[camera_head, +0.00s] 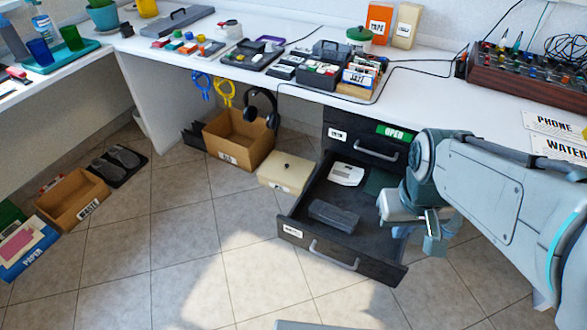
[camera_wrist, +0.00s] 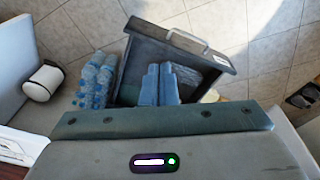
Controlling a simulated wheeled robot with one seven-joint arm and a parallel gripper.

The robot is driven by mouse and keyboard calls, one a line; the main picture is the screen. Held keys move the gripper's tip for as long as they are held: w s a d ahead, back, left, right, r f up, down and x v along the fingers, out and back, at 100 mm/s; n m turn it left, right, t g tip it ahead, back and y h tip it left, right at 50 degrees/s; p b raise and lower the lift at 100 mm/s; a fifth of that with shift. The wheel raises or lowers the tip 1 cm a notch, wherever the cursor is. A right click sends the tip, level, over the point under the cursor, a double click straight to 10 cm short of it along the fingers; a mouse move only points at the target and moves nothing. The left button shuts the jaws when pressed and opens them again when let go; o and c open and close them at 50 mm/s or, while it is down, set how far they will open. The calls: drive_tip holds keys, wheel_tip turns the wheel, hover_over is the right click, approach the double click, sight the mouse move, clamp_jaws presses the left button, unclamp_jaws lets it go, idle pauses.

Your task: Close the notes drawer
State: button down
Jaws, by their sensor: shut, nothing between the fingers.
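The lower drawer (camera_head: 292,231) of the black cabinet under the desk is pulled well out, its small white label too small to read. It holds a dark grey case (camera_head: 333,215), a white device (camera_head: 346,174) and a dark green flat item (camera_head: 378,181). Its front has a metal bar handle (camera_head: 333,257). My gripper (camera_head: 434,246) is shut and empty, at the right of the drawer, apart from the handle. In the wrist view my gripper's fingers (camera_wrist: 159,70) are together, overlapping the drawer (camera_wrist: 150,40) in the picture; contact cannot be told.
The upper drawer (camera_head: 362,143) is shut and has a green OPEN tag. A cream box (camera_head: 284,173) and a cardboard box (camera_head: 240,138) stand on the floor left of the cabinet. Water bottles (camera_wrist: 95,82) stand beside the drawer. The floor before the drawer is clear.

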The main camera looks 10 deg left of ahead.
drive_tip(key=w+a+f+n+h+b, duration=0.1)
drive_tip(key=w+a+f+n+b, duration=0.35)
drive_tip(key=n, duration=0.55)
drive_tip(key=n+t+b, duration=0.1)
drive_tip(key=n+b, duration=0.8)
drive_tip(key=n, duration=1.2)
approach(303, 232)
drive_tip(key=s+f, duration=0.4)
drive_tip(key=f, duration=0.2)
drive_tip(key=w, duration=0.2)
drive_tip(key=w+d, duration=0.1)
drive_tip(key=shift+w+d+b, duration=0.2)
drive_tip(key=shift+w+b, duration=0.2)
drive_tip(key=shift+a, duration=0.1)
